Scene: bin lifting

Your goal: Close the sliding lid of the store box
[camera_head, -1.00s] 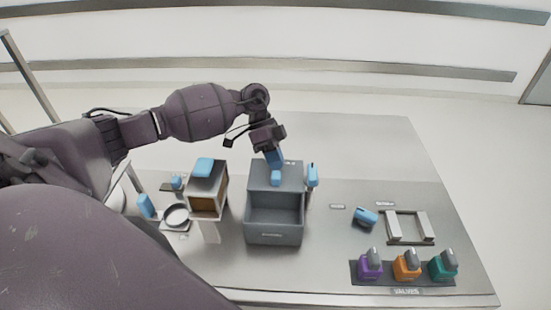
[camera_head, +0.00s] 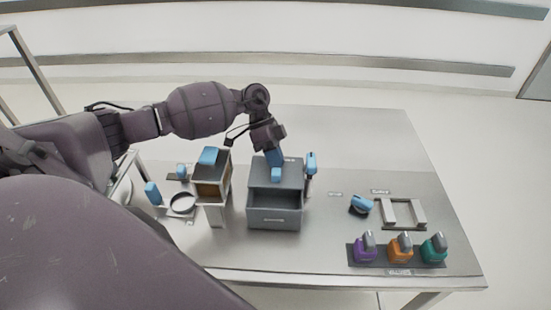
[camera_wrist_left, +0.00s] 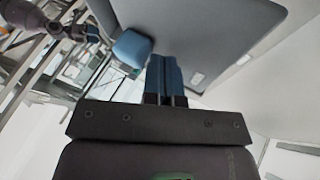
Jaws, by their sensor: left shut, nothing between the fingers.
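The store box (camera_head: 275,217) is a grey box on the table, with its front part open at the top. Its grey sliding lid (camera_head: 259,175) covers the rear part and carries a blue handle (camera_head: 276,174). My left gripper (camera_head: 274,161) is shut and empty, its blue fingertips just behind the handle; I cannot tell whether they touch it. In the left wrist view the shut fingers (camera_wrist_left: 164,78) point toward the grey lid (camera_wrist_left: 205,30), with the blue handle (camera_wrist_left: 131,48) beside them.
A small cabinet (camera_head: 225,179) with a blue block on top stands close left of the box. A blue-topped post (camera_head: 310,163) stands at its right. Farther right are a grey frame (camera_head: 389,213) and purple, orange and green valves (camera_head: 400,248). The table behind is clear.

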